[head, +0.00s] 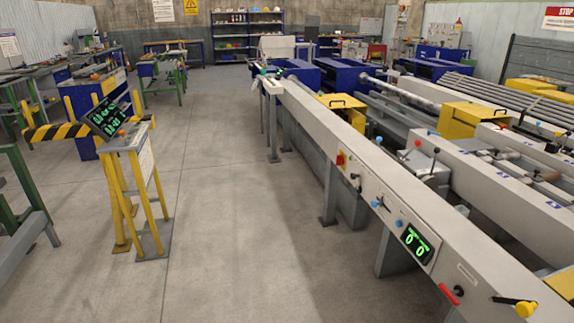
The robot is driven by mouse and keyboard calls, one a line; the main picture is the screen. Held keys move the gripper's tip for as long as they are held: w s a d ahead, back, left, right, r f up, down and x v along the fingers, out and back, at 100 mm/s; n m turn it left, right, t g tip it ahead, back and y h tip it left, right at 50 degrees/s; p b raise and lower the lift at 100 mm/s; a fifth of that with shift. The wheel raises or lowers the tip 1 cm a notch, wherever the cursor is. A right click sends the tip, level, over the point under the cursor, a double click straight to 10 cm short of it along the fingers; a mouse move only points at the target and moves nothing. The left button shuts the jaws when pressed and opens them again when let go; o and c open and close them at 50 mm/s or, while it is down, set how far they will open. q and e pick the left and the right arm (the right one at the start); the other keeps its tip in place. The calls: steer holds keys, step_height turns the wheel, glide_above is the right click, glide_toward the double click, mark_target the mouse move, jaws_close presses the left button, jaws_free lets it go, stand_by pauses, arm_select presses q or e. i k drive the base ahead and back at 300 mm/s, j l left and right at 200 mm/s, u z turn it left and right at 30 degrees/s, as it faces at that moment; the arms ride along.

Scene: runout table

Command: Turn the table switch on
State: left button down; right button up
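The runout table (300,113) is a long grey beam running from the back middle to the front right. On its side face are a red and yellow switch (340,158), a dark knob (354,177) just below it, and blue knobs (374,203) nearer to me. A red handle (451,293) sits further toward the front. I cannot tell which control is the table switch, or its setting. Neither of my grippers is in view.
A yellow stand (135,185) with a tilted green-digit display (103,119) and a striped bar is at left. Green-legged benches are beyond it. A yellow-tipped lever (525,308) juts out at the front right. The concrete floor (225,230) between stand and table is clear.

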mark_target(340, 160)
steer(key=i+j+z, duration=0.3)
steer(key=i, duration=0.2)
steer(key=i+j+z, duration=0.3)
steer(key=i, duration=0.15)
